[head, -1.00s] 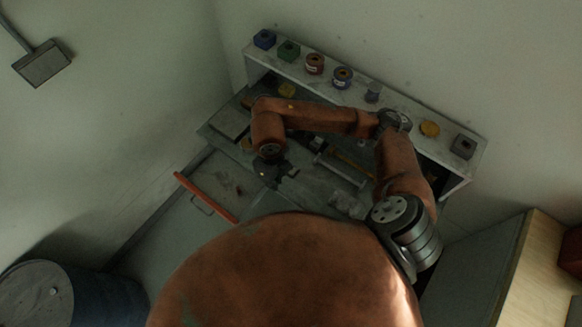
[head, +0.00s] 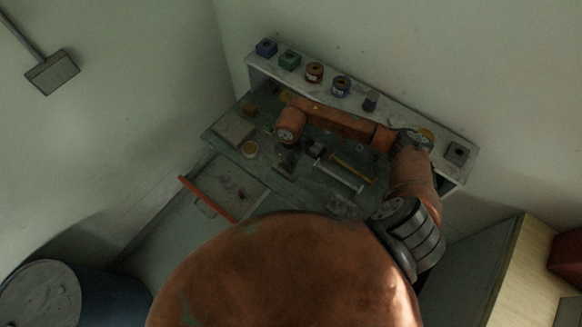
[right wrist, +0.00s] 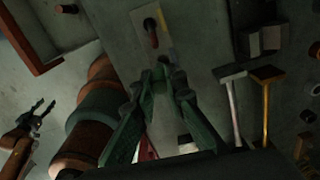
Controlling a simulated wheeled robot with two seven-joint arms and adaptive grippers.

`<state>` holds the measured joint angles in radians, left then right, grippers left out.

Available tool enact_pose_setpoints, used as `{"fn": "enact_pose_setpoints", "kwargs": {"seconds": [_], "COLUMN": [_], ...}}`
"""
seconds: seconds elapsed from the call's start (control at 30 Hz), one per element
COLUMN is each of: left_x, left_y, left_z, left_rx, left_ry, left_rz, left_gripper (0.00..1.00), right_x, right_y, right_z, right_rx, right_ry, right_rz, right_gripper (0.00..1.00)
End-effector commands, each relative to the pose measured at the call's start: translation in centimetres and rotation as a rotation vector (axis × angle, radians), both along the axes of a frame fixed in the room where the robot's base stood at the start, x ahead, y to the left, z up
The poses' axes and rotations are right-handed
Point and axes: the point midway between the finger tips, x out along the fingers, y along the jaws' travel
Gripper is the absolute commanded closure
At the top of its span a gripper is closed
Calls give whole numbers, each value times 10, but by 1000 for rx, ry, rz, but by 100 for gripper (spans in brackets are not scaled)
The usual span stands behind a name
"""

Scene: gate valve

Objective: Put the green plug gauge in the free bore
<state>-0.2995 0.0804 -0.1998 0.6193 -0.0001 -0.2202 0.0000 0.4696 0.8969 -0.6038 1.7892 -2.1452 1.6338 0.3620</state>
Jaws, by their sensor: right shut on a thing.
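My right gripper (right wrist: 163,72) is shut, with a small dark piece between its fingertips, taken to be the green plug gauge. The fingers hide most of it and its colour is hard to tell. In the head view my right gripper (head: 287,160) is over the bench, partly under its own arm. In the right wrist view, a pale plate (right wrist: 142,20) with a reddish peg (right wrist: 152,36) lies just beyond the fingertips. I cannot make out a free bore. My left gripper (right wrist: 44,108) shows at the left of the right wrist view, open and empty, away from the bench top.
Two hammers, one pale (head: 340,177) and one yellow (head: 352,168), lie right of my right gripper. A small block (head: 315,149) is close to it. The back shelf (head: 390,108) holds several coloured blocks and spools. An open drawer (head: 222,187) juts out in front.

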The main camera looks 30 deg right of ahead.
Motion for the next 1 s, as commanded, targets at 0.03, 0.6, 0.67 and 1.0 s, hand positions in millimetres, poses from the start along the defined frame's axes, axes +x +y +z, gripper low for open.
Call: {"fn": "enact_pose_setpoints", "kwargs": {"seconds": [0.03, 0.6, 0.67, 1.0], "left_x": [0, 1, 1, 1], "left_y": [0, 0, -1, -1], "left_z": [1, 18, 16, 15], "left_rx": [0, 0, 0, -1], "left_ry": [0, -2, -2, -2], "left_rz": [0, 0, 0, 0], "left_gripper": [60, 60, 60, 60], "right_x": [1, 4, 4, 4], "right_y": [-1, -5, -5, -5], "right_z": [-2, -39, -40, -42], "right_rx": [1, -1, -1, -1], "right_ry": [0, 0, 0, 1], "right_rz": [-1, 1, 1, 1], "right_gripper": [100, 100, 100, 71]}}
